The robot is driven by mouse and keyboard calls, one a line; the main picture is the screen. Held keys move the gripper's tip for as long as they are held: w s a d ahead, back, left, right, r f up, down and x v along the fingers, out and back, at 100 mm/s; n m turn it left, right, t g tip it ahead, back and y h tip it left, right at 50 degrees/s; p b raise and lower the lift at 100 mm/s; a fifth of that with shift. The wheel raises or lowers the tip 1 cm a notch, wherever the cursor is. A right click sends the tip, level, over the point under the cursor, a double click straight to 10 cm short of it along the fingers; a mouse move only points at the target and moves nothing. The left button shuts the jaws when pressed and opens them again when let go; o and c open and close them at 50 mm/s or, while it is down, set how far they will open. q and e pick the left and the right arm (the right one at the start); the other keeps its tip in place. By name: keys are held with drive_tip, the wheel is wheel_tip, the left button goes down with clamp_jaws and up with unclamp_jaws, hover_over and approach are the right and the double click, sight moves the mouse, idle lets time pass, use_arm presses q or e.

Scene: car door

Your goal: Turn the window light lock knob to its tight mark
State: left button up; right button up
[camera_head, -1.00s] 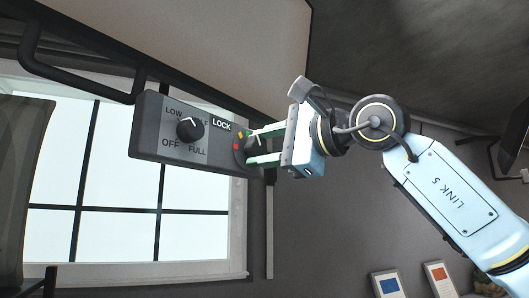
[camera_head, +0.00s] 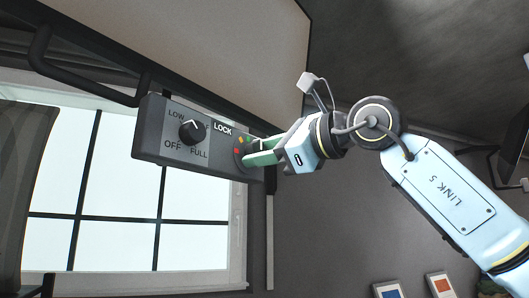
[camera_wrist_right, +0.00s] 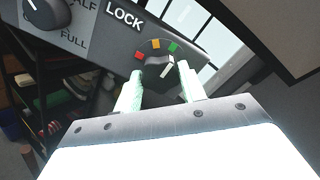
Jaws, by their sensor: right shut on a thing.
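The lock knob (camera_wrist_right: 156,71) is a small dark knob at the LOCK label on a grey panel (camera_head: 150,138). A white line shows on it in the right wrist view, slanting up and right roughly towards the green mark. Red (camera_wrist_right: 138,57), yellow (camera_wrist_right: 155,44) and green (camera_wrist_right: 173,46) marks arc above it. No mark is worded "tight". My right gripper (camera_wrist_right: 158,74) is shut on the knob, with a pale green finger on each side. In the head view, the fingers of my right gripper (camera_head: 255,152) largely hide the knob. My left gripper is not in view.
A larger black knob (camera_head: 191,131) with OFF, LOW, HALF and FULL labels sits left on the same panel. A black bar handle (camera_head: 85,88) is at upper left. A bright window (camera_head: 120,220) is behind the panel. Framed pictures (camera_head: 440,285) are at lower right.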

drive_tip(key=o, duration=1)
drive_tip(key=shift+c, duration=0.2)
drive_tip(key=b+v, duration=0.3)
drive_tip(key=v, duration=1)
drive_tip(key=shift+d+b, duration=0.15)
drive_tip(key=shift+b, duration=0.25)
drive_tip(key=shift+f, duration=0.1)
